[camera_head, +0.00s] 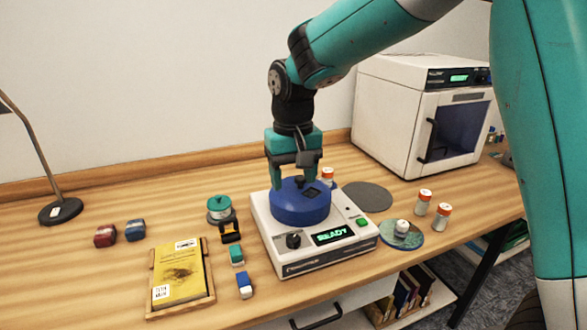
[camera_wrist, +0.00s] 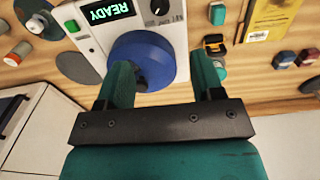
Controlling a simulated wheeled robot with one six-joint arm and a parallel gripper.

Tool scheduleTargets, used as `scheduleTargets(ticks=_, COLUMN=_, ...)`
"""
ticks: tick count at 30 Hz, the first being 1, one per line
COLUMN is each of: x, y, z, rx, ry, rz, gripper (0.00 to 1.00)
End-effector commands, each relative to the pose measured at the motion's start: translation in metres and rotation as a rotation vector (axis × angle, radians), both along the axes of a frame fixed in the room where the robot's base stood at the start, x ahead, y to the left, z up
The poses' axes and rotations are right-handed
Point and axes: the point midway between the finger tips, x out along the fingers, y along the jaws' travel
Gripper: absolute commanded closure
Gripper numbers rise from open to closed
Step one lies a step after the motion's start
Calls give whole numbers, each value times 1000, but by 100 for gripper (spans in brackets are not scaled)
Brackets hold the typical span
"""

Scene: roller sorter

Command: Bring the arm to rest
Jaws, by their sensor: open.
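My gripper (camera_head: 294,180) points down over the white machine (camera_head: 325,262), whose green display reads READY. A round blue lid or drum (camera_head: 301,206) with a dark knob sits on top of the machine. In the head view one teal finger overlaps the blue drum's left side; whether it touches I cannot tell. In the wrist view the two fingers of my gripper (camera_wrist: 163,80) stand wide apart with nothing clasped between them, and the blue drum (camera_wrist: 140,60) lies beyond them, nearer the left finger. My teal arm reaches in from the upper right.
A white oven-like box (camera_head: 400,110) stands at the back right. Several orange-capped vials (camera_head: 424,201) stand right of the machine, near a dark disc (camera_head: 368,196) and a teal disc (camera_head: 402,236). A yellow book (camera_head: 180,273), small blocks (camera_head: 105,236) and a lamp (camera_head: 60,210) are left.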

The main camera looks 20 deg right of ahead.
Motion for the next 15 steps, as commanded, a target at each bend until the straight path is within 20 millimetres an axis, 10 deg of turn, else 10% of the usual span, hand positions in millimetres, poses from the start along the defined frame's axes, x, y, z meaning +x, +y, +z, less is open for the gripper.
scheduleTargets(ticks=15, x=0, y=0, z=19, rx=0, ry=0, rz=0, gripper=39)
